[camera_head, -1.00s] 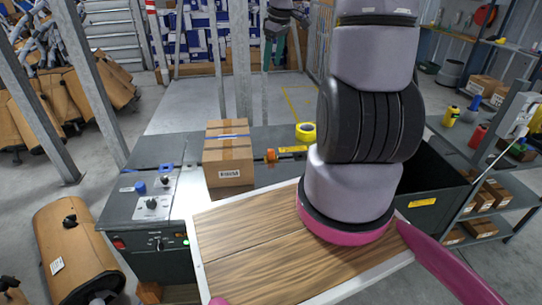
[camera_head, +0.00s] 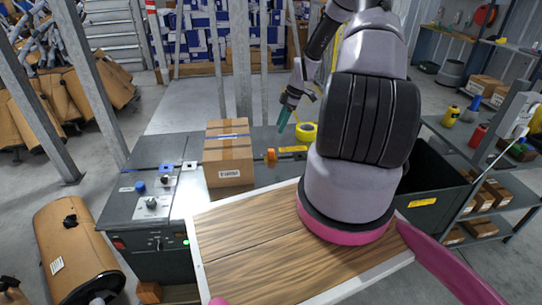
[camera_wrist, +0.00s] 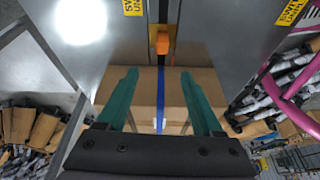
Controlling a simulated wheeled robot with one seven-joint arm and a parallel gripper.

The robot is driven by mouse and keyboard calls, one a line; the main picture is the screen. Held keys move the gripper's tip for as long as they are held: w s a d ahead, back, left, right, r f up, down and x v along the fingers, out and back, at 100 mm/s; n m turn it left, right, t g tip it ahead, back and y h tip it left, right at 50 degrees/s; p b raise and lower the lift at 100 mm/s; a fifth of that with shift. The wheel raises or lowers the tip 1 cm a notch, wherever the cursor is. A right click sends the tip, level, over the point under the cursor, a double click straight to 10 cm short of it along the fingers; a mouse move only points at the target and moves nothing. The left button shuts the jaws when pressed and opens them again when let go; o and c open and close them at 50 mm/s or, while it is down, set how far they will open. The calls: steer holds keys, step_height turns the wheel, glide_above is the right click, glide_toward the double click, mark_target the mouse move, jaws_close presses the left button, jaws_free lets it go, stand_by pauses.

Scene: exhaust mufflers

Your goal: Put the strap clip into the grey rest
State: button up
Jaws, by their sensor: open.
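A small orange piece (camera_head: 271,156), which looks like the strap clip, stands on the dark bench just right of the cardboard box (camera_head: 228,168). In the wrist view an orange piece (camera_wrist: 163,43) shows ahead of the fingers, in line with a blue strap (camera_wrist: 160,88). My gripper (camera_head: 284,117) has green fingers and is above the bench's far side, behind and above the orange piece. In the wrist view my gripper (camera_wrist: 160,85) is open, its fingers apart with nothing between them. I cannot pick out the grey rest with certainty.
A yellow tape roll (camera_head: 306,131) lies right of the orange piece. A control panel with knobs (camera_head: 151,203) is at the bench's left. A dark open bin (camera_head: 436,180) stands right. A wooden board (camera_head: 260,250) with a pale rim fills the foreground. Shelves with cartons stand far right.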

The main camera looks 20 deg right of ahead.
mark_target(272, 150)
steer(key=shift+d+f+n+y, duration=0.1)
steer(key=shift+f+n+y, duration=0.25)
steer(key=shift+f, duration=1.4)
steer(key=shift+x, duration=2.75)
steer(key=shift+s, duration=0.1)
steer(key=x, duration=0.5)
steer(key=shift+s+f, duration=0.1)
steer(key=shift+f, duration=0.05)
jaws_close()
